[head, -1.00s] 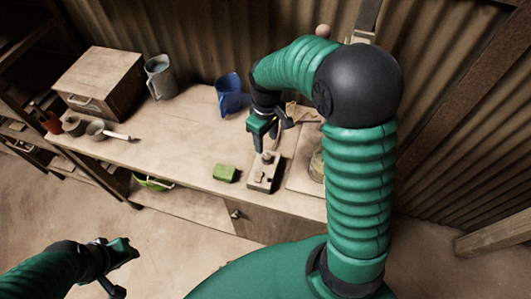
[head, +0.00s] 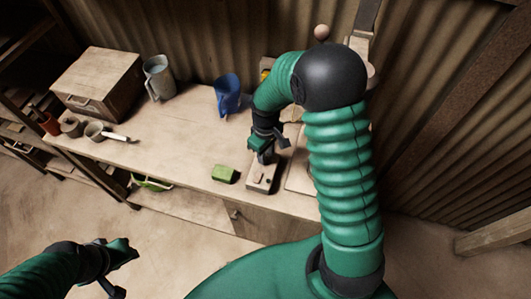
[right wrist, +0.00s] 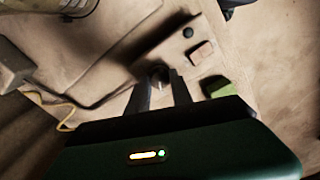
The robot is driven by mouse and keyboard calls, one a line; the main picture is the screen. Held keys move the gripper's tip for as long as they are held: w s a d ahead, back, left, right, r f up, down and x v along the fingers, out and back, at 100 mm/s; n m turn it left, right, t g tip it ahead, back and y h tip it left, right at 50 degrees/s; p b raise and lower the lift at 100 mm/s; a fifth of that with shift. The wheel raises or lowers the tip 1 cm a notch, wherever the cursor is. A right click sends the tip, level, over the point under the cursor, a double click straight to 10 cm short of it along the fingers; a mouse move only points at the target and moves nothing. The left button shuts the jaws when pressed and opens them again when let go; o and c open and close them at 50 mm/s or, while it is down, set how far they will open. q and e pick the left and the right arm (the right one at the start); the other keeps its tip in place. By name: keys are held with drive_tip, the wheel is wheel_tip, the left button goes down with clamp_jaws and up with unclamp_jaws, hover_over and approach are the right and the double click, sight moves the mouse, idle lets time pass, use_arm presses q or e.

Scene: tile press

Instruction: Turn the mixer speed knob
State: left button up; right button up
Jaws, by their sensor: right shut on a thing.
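The control box (head: 262,178), a small pale block, sits on the bench near its front edge. In the right wrist view, its top (right wrist: 180,55) carries a dark round button (right wrist: 188,33), a raised brown block (right wrist: 200,53) and a small knob (right wrist: 160,73). My right gripper (head: 265,156) reaches down over the far end of the box. Its two fingers (right wrist: 160,84) are shut on the knob, one on each side. In the head view the knob is hidden by the gripper. My left gripper (head: 121,268) is open and empty, low at the left, away from the bench.
A green block (head: 223,174) lies just left of the box. A blue jug (head: 227,96), a grey pitcher (head: 159,78) and a wooden chest (head: 99,84) stand farther back. A flat board (head: 298,178) lies right of the box. The bench's middle is clear.

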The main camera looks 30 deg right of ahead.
clamp_jaws()
drive_tip(key=shift+m, duration=0.3)
drive_tip(key=m+p, duration=0.2)
drive_tip(key=m, duration=0.3)
drive_tip(key=shift+r, duration=0.15)
drive_tip(key=m+p, duration=0.2)
drive_tip(key=m, duration=0.4)
drive_tip(key=shift+p, duration=0.4)
drive_tip(key=o, duration=0.9)
unclamp_jaws()
